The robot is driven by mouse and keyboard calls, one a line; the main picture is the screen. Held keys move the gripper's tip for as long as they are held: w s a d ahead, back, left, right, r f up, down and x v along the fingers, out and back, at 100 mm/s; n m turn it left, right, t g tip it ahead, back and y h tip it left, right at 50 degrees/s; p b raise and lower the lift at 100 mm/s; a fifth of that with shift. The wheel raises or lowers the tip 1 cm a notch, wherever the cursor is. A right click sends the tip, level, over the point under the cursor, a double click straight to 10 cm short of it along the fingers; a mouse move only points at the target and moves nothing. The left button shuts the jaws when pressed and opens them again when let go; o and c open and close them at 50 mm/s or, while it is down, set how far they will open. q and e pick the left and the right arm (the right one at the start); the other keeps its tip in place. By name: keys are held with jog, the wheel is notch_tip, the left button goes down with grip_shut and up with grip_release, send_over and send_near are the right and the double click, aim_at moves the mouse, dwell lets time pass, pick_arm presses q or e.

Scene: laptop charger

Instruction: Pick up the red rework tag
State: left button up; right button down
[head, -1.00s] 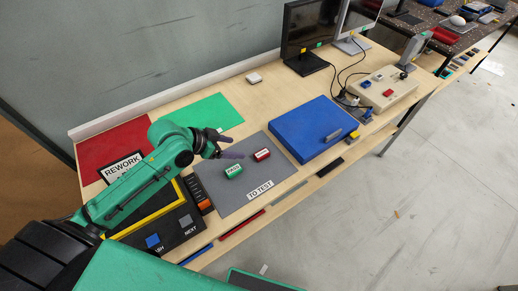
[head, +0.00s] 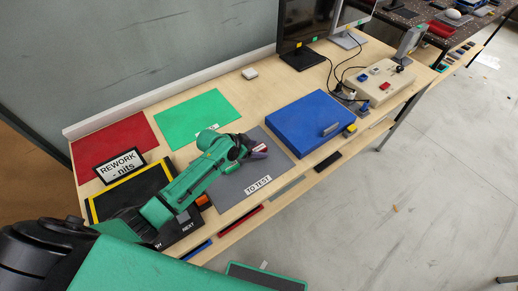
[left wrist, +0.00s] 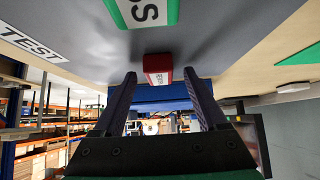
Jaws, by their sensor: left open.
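The red rework tag (left wrist: 158,66) is a small red block with a white label, lying on the grey TO TEST mat (head: 228,193). In the left wrist view it shows just ahead of and between the fingertips. My left gripper (left wrist: 160,76) is open; I see no contact with the tag. In the head view my left gripper (head: 256,149) is over the mat and covers most of the red tag. The green pass tag (left wrist: 146,10) shows at the top of the wrist view, close by; my arm hides it in the head view. My right gripper is out of view.
A blue laptop-like case (head: 308,122) lies right of the mat. A green mat (head: 195,115) and a red mat (head: 112,143) lie toward the wall, with a REWORK sign (head: 119,166) by the red one. A button panel (head: 185,232) is near the front edge.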

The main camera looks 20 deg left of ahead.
pick_arm(q)
jog(key=shift+d+f, duration=0.1)
jog(key=shift+f, duration=0.05)
grip_shut()
